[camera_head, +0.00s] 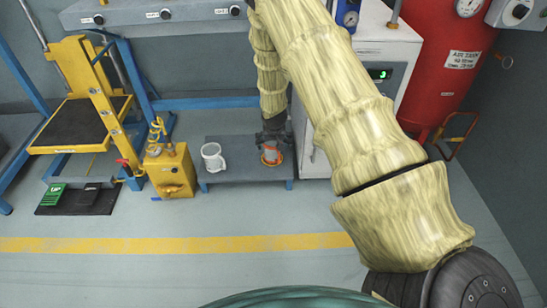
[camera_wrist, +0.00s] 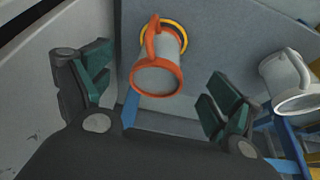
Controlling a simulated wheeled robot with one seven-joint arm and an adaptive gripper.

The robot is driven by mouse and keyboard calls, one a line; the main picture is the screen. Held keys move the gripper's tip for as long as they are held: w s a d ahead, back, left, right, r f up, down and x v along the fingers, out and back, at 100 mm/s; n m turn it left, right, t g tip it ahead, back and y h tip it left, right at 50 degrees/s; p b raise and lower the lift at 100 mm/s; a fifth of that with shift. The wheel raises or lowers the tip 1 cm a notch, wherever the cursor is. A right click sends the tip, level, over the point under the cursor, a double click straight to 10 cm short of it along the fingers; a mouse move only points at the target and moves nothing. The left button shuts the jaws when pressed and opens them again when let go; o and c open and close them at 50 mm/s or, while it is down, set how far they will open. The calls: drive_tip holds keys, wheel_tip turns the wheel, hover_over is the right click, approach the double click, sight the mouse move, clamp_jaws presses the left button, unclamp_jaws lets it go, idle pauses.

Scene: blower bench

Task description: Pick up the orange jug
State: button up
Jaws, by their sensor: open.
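The orange jug (camera_wrist: 158,78) has a grey body with an orange rim and handle. In the wrist view it lies between my open fingers, touching neither as far as I can tell. In the head view the orange jug (camera_head: 270,156) sits on a low grey bench, partly hidden under my gripper (camera_head: 271,137). My gripper (camera_wrist: 158,74) is open and empty in the wrist view, its green-padded fingers to either side of the jug. A yellow ring (camera_wrist: 178,28) shows behind the jug.
A white jug (camera_head: 212,157) stands left of the orange jug on the low bench (camera_head: 240,172); it also shows in the wrist view (camera_wrist: 284,72). A yellow box (camera_head: 170,172) stands left of the bench. A white cabinet (camera_head: 312,155) is close on the right. Floor in front is clear.

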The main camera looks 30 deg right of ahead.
sight(274, 149)
drive_tip(key=b+x, duration=0.2)
drive_tip(key=x, duration=0.3)
drive_tip(key=shift+w+d+f, duration=0.15)
drive_tip(key=shift+f, duration=0.15)
drive_tip(key=shift+w+b+x, duration=0.25)
drive_tip(key=shift+b+x, duration=0.85)
drive_tip(key=shift+x, duration=0.2)
drive_tip(key=shift+w+b+x, duration=0.25)
drive_tip(key=shift+b+x, duration=0.85)
drive_tip(key=shift+x, duration=0.15)
drive_tip(key=shift+r, duration=0.25)
drive_tip(key=c, duration=1.2)
drive_tip(key=shift+r, duration=0.1)
